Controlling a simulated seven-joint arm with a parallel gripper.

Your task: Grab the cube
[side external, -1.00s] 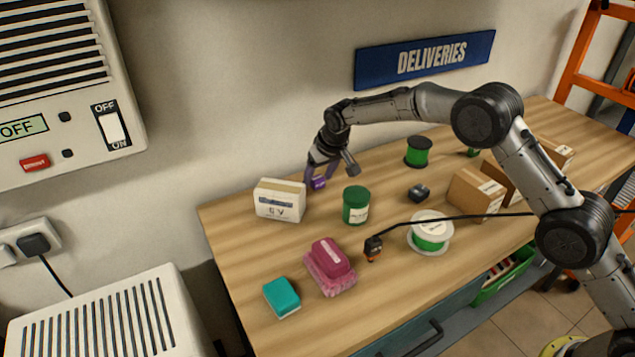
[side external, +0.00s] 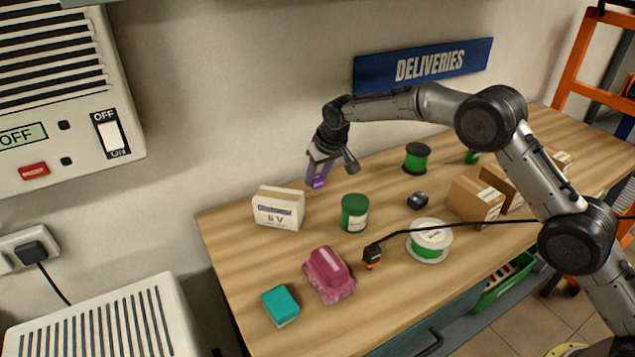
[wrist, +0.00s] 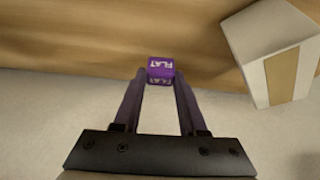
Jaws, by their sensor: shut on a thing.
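In the side view the purple cube (side external: 318,183) sits at the tips of my gripper (side external: 316,177), near the back of the table by the wall. In the wrist view the two fingers of my gripper (wrist: 160,80) close on either side of the cube. The cube appears to be held a little above the table top, though the gap under it is hard to judge.
A white box (side external: 278,208) marked "6 V" stands left of the gripper; it also shows in the wrist view (wrist: 270,50). A green canister (side external: 354,213) stands in front. A green spool (side external: 416,158) is to the right. The wall is close behind. The table's front left holds a teal block (side external: 281,305).

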